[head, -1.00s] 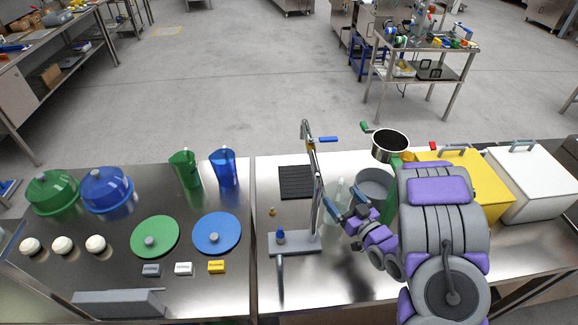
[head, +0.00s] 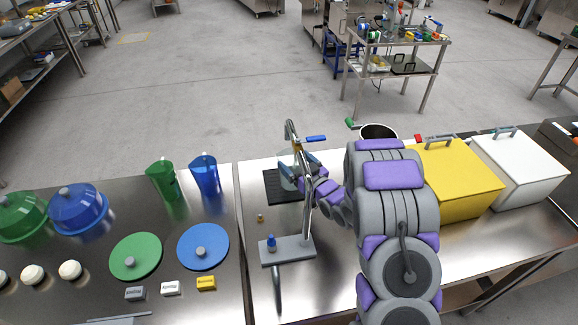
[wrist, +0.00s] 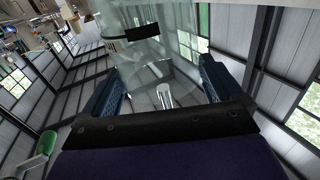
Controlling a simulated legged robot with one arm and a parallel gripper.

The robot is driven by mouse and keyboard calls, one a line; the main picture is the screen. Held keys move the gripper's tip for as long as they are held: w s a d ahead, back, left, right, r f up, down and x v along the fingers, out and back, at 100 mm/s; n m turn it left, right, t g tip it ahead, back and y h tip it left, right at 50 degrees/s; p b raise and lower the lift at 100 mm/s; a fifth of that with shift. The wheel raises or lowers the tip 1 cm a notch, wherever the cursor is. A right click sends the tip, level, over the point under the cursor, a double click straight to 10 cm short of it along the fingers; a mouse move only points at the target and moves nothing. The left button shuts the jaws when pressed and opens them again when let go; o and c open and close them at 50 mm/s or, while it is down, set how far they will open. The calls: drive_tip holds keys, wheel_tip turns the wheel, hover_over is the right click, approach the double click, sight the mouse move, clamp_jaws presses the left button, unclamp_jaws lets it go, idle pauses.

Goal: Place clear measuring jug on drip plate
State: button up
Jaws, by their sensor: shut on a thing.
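My gripper (head: 298,168) is shut on the clear measuring jug (head: 288,182). In the wrist view the see-through jug (wrist: 150,62) sits between the two blue fingers (wrist: 160,90). In the head view the jug is at the black ribbed drip plate (head: 271,184), behind the tap stand. The faint jug and my arm hide part of the plate, and I cannot tell whether the jug's base touches it.
The tap stand (head: 287,251) with a blue lever (head: 316,139) rises close beside my gripper. Green (head: 162,182) and blue (head: 205,175) jugs stand to the left.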

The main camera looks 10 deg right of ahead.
sight(293, 156)
drive_tip(key=x, duration=0.3)
drive_tip(key=shift+w+d+f, duration=0.1)
drive_tip(key=shift+d, duration=0.2)
drive_tip(key=shift+w+d, duration=0.1)
drive_tip(key=shift+w, duration=0.35)
drive_tip(key=f, duration=0.1)
drive_tip(key=f+b, duration=0.1)
drive_tip(key=f, duration=0.1)
drive_tip(key=shift+a+f+b, duration=0.25)
drive_tip(key=shift+a+b, duration=0.05)
drive_tip(key=shift+b, duration=0.05)
drive_tip(key=shift+r, duration=0.1)
drive_tip(key=o, duration=1.1)
drive_tip(key=shift+d, duration=0.15)
